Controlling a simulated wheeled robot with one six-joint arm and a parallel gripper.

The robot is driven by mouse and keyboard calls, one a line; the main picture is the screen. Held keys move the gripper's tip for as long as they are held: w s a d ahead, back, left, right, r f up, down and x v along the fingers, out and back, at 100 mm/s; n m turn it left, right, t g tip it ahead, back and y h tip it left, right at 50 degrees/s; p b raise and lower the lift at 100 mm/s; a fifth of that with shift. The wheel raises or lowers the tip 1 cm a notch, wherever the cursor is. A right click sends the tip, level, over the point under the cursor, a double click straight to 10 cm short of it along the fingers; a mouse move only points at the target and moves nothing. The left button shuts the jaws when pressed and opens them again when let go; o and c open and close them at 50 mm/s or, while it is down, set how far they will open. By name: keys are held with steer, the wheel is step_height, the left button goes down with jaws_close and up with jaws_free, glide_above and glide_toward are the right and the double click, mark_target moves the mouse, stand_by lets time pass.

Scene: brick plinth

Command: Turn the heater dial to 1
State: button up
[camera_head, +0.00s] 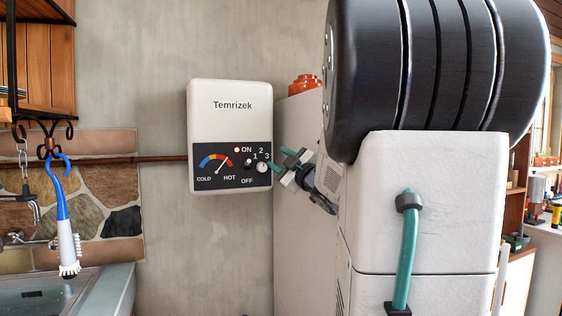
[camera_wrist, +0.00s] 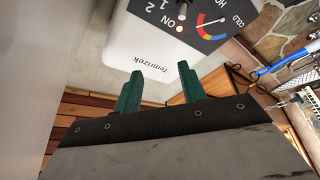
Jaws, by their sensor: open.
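The heater (camera_head: 230,125) is a white box marked Temrizek, mounted on the wall, with a dark control panel on its lower part. The small pale dial (camera_head: 262,167) sits at the panel's right, below the numbers 1, 2 and 3. Its pointer direction is too small to read. My gripper (camera_head: 281,161) is open just right of the dial, its teal fingers near the panel's right edge; I cannot tell if they touch. In the wrist view my gripper (camera_wrist: 160,84) is empty, with the heater (camera_wrist: 150,55) upside down beyond it. The dial is out of that view.
A temperature gauge (camera_head: 215,163) is further left. A blue-handled brush (camera_head: 65,220) hangs over the sink (camera_head: 100,295) at left.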

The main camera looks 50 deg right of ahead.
steer(key=m+g+h, duration=0.2)
steer(key=m+h, duration=0.6)
steer(key=m, duration=0.8)
glide_toward(263, 169)
steer(key=x, duration=0.8)
steer(key=shift+w+d, duration=0.1)
steer(key=shift+w, duration=0.1)
steer(key=shift+c, duration=0.3)
